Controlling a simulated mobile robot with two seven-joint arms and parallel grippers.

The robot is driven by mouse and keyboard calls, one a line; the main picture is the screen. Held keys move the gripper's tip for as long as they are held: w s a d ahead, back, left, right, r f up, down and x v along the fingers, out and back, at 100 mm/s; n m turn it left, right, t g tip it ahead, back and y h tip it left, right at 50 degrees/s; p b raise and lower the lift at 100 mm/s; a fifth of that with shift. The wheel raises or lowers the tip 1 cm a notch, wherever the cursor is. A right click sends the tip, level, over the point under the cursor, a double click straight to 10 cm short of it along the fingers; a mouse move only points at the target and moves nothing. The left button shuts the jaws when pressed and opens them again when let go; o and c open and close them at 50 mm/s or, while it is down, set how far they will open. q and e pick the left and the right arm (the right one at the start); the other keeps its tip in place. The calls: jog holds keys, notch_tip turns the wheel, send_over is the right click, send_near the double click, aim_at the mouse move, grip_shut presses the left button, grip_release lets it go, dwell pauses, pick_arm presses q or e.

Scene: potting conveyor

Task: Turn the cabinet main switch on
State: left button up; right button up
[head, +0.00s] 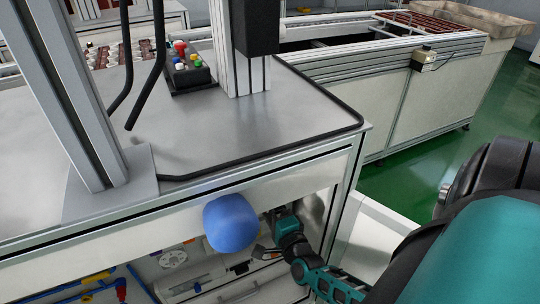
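The cabinet is the open-fronted space under the metal table top, with its top frame rail (285,178) across the front. Inside are a pale round disc (173,258) and a small black part (238,268). I cannot tell for certain which part is the main switch, or its position. My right arm, teal and black, comes in from the right, and its gripper (262,252) is at the cabinet opening, just right of a blue rounded object (230,223). Its fingertips are small and partly hidden, so open or shut is unclear. My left gripper is not in view.
The blue rounded object covers part of the cabinet interior. A button box (188,72) with coloured buttons stands on the table top (270,110). Metal posts rise from the table. Blue and yellow piping (95,278) shows at lower left. Green floor (405,178) is clear at right.

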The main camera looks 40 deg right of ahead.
pick_arm(q)
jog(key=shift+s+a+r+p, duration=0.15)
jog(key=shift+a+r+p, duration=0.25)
jog(key=shift+p, duration=0.65)
pick_arm(e)
jog(key=v, duration=1.2)
jog(key=shift+s, duration=0.35)
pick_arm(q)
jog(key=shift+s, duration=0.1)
pick_arm(e)
jog(key=shift+s+a, duration=0.1)
jog(key=shift+a, duration=0.05)
